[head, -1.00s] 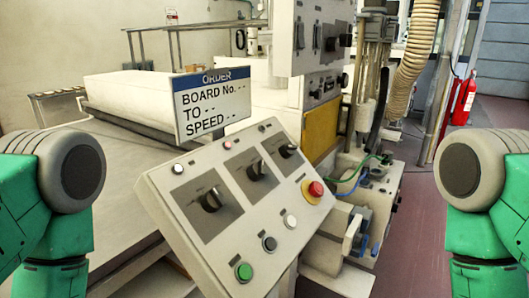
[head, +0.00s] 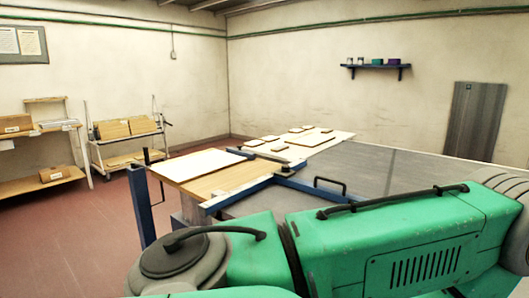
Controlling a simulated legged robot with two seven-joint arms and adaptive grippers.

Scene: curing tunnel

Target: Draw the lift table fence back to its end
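The lift table (head: 223,181) stands in the middle of the head view, with a wood-coloured top and a pale board (head: 195,164) lying on it. What looks like its fence, a pale metal bar (head: 237,194), runs along the near edge of the top. It meets blue fittings (head: 286,171) at its right end. Neither of my grippers shows, and no contact with the fence can be seen.
A wide grey conveyor-like surface (head: 400,172) extends right. A blue post (head: 141,205) stands at the table's left. Small boards (head: 303,129) lie behind. A shelf trolley (head: 127,140) and racks stand at the left wall. The red floor (head: 85,225) is open at left.

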